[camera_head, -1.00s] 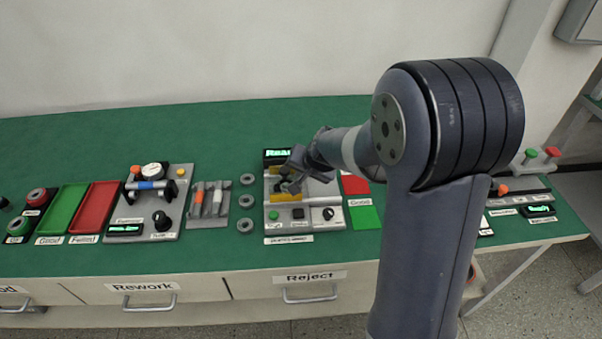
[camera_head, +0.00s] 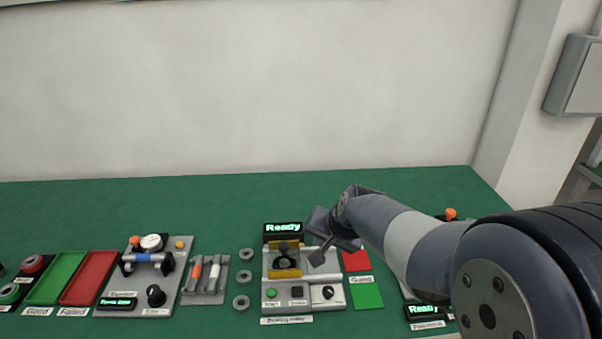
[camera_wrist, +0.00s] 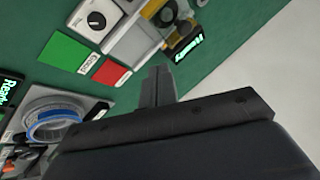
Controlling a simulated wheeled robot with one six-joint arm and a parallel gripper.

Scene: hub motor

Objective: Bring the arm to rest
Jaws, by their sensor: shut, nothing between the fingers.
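My gripper (camera_head: 322,252) hangs over the right part of the grey station with the lit "Ready" display (camera_head: 283,228), in the head view. Its fingers are together and hold nothing. In the wrist view the closed fingers (camera_wrist: 158,85) stand up from the dark gripper body, with green bench top behind them. My arm reaches in from the lower right of the head view. I cannot tell the exact height of the fingertips above the station.
Red (camera_head: 356,261) and green (camera_head: 367,296) squares lie right of the station. Several grey rings (camera_head: 243,281) lie left of it. A red tray (camera_head: 90,277) and a green tray (camera_head: 57,278) are far left. The bench's back strip (camera_head: 130,205) is clear.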

